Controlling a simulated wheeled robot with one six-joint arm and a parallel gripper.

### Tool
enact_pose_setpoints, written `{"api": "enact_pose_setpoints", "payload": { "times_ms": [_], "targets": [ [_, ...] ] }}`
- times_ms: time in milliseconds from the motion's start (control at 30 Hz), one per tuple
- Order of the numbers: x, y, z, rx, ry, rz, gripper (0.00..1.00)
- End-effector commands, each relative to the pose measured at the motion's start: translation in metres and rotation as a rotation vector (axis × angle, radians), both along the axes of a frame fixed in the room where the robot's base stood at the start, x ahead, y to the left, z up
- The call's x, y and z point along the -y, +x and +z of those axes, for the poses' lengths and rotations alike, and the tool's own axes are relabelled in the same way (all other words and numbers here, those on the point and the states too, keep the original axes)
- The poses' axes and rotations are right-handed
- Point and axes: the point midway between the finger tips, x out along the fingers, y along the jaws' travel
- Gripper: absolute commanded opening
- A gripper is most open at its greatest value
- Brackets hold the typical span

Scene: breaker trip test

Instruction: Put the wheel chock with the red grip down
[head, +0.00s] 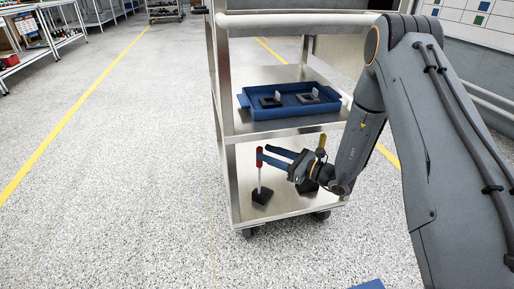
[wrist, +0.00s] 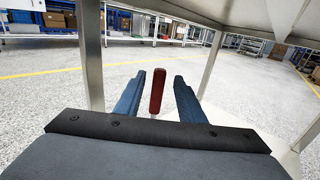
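The wheel chock with the red grip (head: 259,157) stands upright on the lower shelf of a metal cart, its dark base (head: 262,195) on the shelf. My gripper (head: 266,154) reaches in level from the right, its blue fingers at the height of the grip. In the wrist view the red grip (wrist: 157,91) shows between the two fingertips of my gripper (wrist: 158,88), with a gap on each side. The gripper is open. The base of the chock is hidden in the wrist view.
A second chock with a yellow grip (head: 321,142) stands behind my gripper, partly hidden. The cart's upper shelf (head: 262,75) holds a blue tray (head: 290,112) with dark parts. Cart posts (head: 224,120) frame the lower shelf. Floor left of the cart is clear.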

Motion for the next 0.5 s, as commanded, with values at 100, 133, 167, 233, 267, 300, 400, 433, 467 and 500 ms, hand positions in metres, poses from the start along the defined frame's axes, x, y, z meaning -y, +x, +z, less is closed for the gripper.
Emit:
{"api": "enact_pose_setpoints", "payload": {
  "times_ms": [100,133,167,233,267,300,400,433,467,500],
  "targets": [
    [0.019,-0.01,0.001,0.0,0.001,-0.003,0.36],
    [0.023,-0.012,0.001,-0.001,0.0,-0.002,0.36],
    [0.026,-0.014,0.001,-0.001,0.0,-0.002,0.36],
    [0.032,-0.018,0.0,-0.001,0.0,-0.001,0.36],
    [0.034,-0.019,0.0,-0.001,0.0,-0.001,0.36],
    [0.036,-0.02,0.0,-0.001,0.0,0.0,0.36],
    [0.038,-0.022,0.0,-0.001,0.0,0.0,0.36],
    [0.039,-0.022,0.0,-0.001,0.0,0.0,0.36],
    [0.039,-0.022,0.0,-0.001,0.0,0.001,0.36],
    [0.039,-0.022,0.0,-0.001,0.0,0.001,0.36]
  ]
}}
